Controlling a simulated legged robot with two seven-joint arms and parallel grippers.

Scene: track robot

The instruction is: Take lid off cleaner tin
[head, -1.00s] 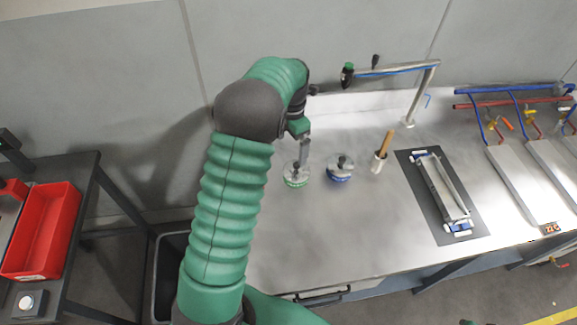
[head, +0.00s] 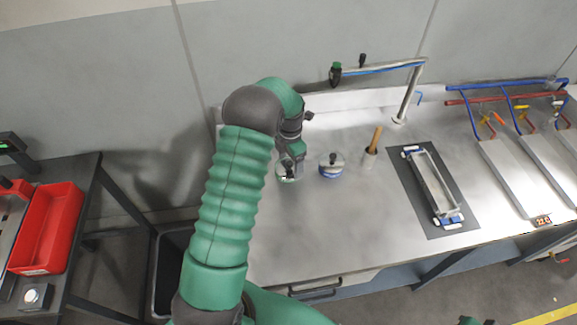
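Two round tins with grey knobbed lids stand on the steel bench in the head view. The green-banded tin (head: 288,179) is on the left, largely covered by my gripper. The blue-banded tin (head: 331,170) stands just to its right with its lid on. I cannot read which one is the cleaner tin. My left gripper (head: 287,172) is down at the top of the green-banded tin, over its lid. Its fingers are small and partly hidden, so I cannot tell whether they are closed on the knob. My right gripper is not in view.
A wooden-handled brush in a white holder (head: 371,153) stands right of the tins. Beyond it are a dark mat (head: 413,191) with a metal frame (head: 434,186) and a bench tap (head: 408,95). The bench (head: 330,225) is bare in front of the tins. A red bin (head: 46,230) is far left.

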